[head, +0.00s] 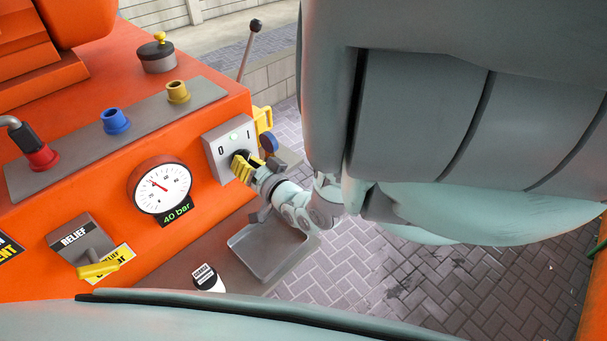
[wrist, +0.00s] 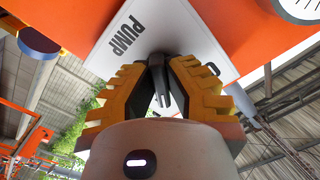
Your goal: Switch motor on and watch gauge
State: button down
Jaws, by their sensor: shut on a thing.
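The grey-white switch panel (head: 219,138) on the orange machine is marked 0 and I. A small green light (head: 234,136) shows at its top. In the wrist view the panel (wrist: 130,35) reads PUMP. My gripper (head: 241,165) is at the panel, with its yellow fingers shut on the dark switch knob (wrist: 157,72). The fingers hide most of the knob in the head view, so I cannot tell its setting. The round white gauge (head: 160,187) has a red needle pointing up and left. The display (head: 176,211) under it reads 40 bar.
A RELIEF lever (head: 90,258) with a yellow handle is at the lower left. Red, blue (head: 116,121) and yellow ports line the grey strip. A black-knobbed lever (head: 249,45) stands behind.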

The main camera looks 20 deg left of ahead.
jog(key=c, duration=1)
grip_release()
jog(key=shift+w, duration=0.1)
jog(key=shift+d, duration=0.1)
jog(key=v, duration=1.1)
jog(key=shift+s+d, duration=0.2)
jog(key=shift+d, duration=0.15)
